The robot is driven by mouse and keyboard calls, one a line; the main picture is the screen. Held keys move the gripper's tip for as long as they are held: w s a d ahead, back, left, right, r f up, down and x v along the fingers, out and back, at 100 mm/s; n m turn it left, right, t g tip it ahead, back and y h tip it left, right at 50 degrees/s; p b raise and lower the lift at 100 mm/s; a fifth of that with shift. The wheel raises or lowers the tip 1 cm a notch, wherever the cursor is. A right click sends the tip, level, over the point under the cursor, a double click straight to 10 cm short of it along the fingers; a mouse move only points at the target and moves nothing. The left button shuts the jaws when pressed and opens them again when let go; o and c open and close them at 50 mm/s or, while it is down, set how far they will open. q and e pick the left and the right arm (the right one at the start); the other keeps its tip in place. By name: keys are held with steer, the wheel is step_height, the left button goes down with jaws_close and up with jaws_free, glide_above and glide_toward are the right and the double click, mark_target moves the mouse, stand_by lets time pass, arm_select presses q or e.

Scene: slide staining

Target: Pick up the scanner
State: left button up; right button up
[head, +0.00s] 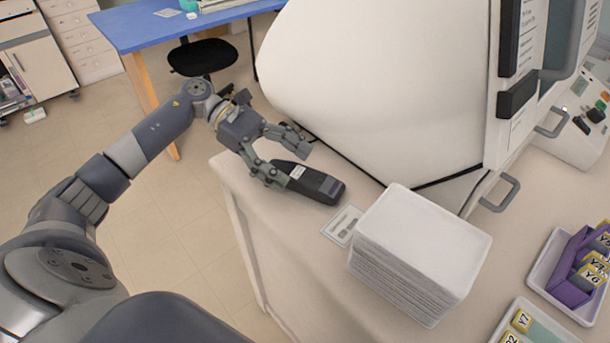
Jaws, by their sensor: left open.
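The scanner (318,185) is a dark, elongated handheld device with a small white label. It lies on the pale bench near its left edge, beside the big white machine. My left gripper (291,164) is open at the scanner's far-left end. One finger is on the near side of that end and the other is on the far side, towards the machine. The near finger covers part of the scanner's end. I cannot tell whether either finger touches it. My right gripper is not in view.
A stack of white trays (408,262) stands right of the scanner, with a small card (342,225) between them. The large white machine (375,80) blocks the back. Trays with yellow-labelled items (565,270) are at the right. A blue table (150,27) is behind.

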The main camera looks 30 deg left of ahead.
mark_target(313, 178)
arm_select(q)
steer(key=p+x, duration=0.1)
steer(key=x, duration=0.1)
steer(key=p+x, duration=0.1)
steer(key=x, duration=0.1)
steer(key=shift+w+d+f+p, duration=0.15)
steer(key=shift+w+d+p, duration=0.1)
steer(key=shift+d+p, duration=0.1)
steer(key=shift+d+f, duration=0.25)
steer(key=c, duration=1.3)
